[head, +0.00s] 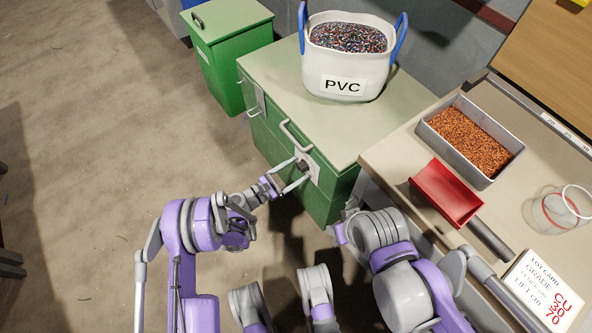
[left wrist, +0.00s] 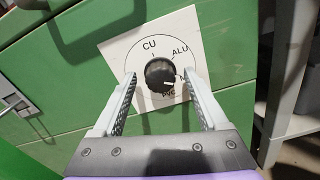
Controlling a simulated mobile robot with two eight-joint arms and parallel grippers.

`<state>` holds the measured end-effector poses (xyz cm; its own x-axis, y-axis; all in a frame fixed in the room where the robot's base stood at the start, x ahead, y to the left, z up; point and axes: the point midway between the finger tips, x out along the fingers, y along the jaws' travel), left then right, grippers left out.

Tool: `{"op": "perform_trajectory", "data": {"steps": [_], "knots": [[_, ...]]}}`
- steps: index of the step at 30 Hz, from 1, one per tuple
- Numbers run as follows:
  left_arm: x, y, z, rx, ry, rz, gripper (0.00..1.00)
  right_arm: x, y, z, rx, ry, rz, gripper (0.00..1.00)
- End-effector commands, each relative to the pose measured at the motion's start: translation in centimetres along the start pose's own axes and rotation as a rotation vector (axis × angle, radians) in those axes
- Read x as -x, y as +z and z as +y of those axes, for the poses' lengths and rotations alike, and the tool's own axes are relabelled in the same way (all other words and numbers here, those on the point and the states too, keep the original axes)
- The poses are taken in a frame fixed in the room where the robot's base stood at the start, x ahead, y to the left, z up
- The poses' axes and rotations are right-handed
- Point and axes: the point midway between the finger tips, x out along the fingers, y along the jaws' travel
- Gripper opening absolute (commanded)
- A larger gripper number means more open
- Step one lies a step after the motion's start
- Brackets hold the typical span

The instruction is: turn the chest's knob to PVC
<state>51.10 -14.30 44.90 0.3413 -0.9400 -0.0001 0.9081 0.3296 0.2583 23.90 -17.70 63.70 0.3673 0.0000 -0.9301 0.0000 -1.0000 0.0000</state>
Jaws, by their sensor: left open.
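The green chest (head: 255,131) has a white dial plate on its front with a black knob (head: 302,165). In the left wrist view the knob (left wrist: 160,73) sits mid-plate, with CU above it, ALU at upper right and PVC below, partly covered. The knob's white mark lies on its lower right part, pointing roughly right; the exact setting is hard to tell. My left gripper (head: 289,181) is open at the plate, one finger on each side of the knob in the left wrist view (left wrist: 160,78). Contact with the knob is not clear.
A white PVC tub (head: 340,84) with blue handles stands on the chest lid. A smaller green bin (head: 230,60) is behind left. The bench at right holds a metal tray (head: 480,175) of copper granules, a red scoop (head: 446,192), a glass jar and a lot card.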

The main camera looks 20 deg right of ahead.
Motion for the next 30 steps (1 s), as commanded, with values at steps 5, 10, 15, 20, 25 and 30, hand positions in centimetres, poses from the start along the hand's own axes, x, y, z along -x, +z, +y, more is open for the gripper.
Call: {"op": "perform_trajectory", "data": {"steps": [5,10,15,20,25,30], "knots": [[-0.26,0.0,0.01,0.0,0.0,0.0,0.76,-0.02,0.0,0.0,0.0,0.0,0.0,0.51],[-0.24,0.01,0.01,0.0,0.0,0.0,0.69,-0.02,0.0,0.0,0.0,0.0,0.0,0.51],[-0.22,0.0,0.01,0.0,0.0,0.0,0.38,-0.02,0.0,0.0,0.0,0.0,0.0,0.51],[-0.22,0.0,0.0,0.0,0.0,0.0,0.09,-0.02,0.0,0.0,0.0,0.0,0.0,0.51],[-0.21,0.0,0.0,-0.001,0.0,0.0,0.0,-0.02,0.0,0.0,0.0,0.0,0.0,0.51],[-0.21,0.0,-0.01,-0.018,0.0,0.0,0.0,-0.01,0.0,0.0,0.0,0.0,0.0,0.51]]}}
